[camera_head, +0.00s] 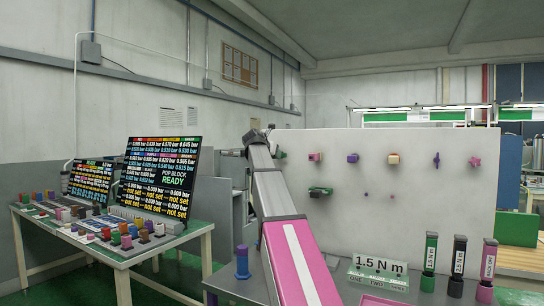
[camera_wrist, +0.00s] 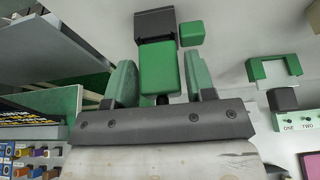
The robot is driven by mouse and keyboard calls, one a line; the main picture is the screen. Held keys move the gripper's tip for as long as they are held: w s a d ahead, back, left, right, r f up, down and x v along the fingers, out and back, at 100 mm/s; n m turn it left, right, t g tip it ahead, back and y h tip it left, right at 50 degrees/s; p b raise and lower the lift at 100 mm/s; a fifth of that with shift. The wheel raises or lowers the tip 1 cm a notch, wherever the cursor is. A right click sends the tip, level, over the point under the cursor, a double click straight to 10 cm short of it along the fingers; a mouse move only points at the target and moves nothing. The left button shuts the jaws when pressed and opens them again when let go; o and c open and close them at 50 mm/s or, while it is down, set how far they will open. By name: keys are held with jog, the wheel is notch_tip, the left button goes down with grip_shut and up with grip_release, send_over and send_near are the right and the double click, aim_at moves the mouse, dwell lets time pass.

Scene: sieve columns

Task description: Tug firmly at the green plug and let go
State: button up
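In the wrist view a green block (camera_wrist: 160,68), which looks like the green plug, sits between the two greenish fingers of my gripper (camera_wrist: 161,80). A finger is close on each side of it; I cannot tell whether they touch it. A dark block (camera_wrist: 155,23) is just beyond it, with a smaller green cube (camera_wrist: 192,34) beside that. In the head view my arm reaches up to the left edge of the white panel (camera_head: 400,215), and the fingertips are hidden there. A green piece (camera_head: 281,154) shows on the panel just right of my arm's end.
A pink piece (camera_head: 314,157), a purple one (camera_head: 352,157) and a tan one (camera_head: 393,158) stick out farther right. A green bracket (camera_wrist: 275,68) is right of my gripper. A table (camera_head: 135,255) with screens stands at left. A blue post (camera_head: 242,262) stands near my arm.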

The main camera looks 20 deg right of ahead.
jog(key=shift+o, duration=1)
jog(key=v, duration=1.1)
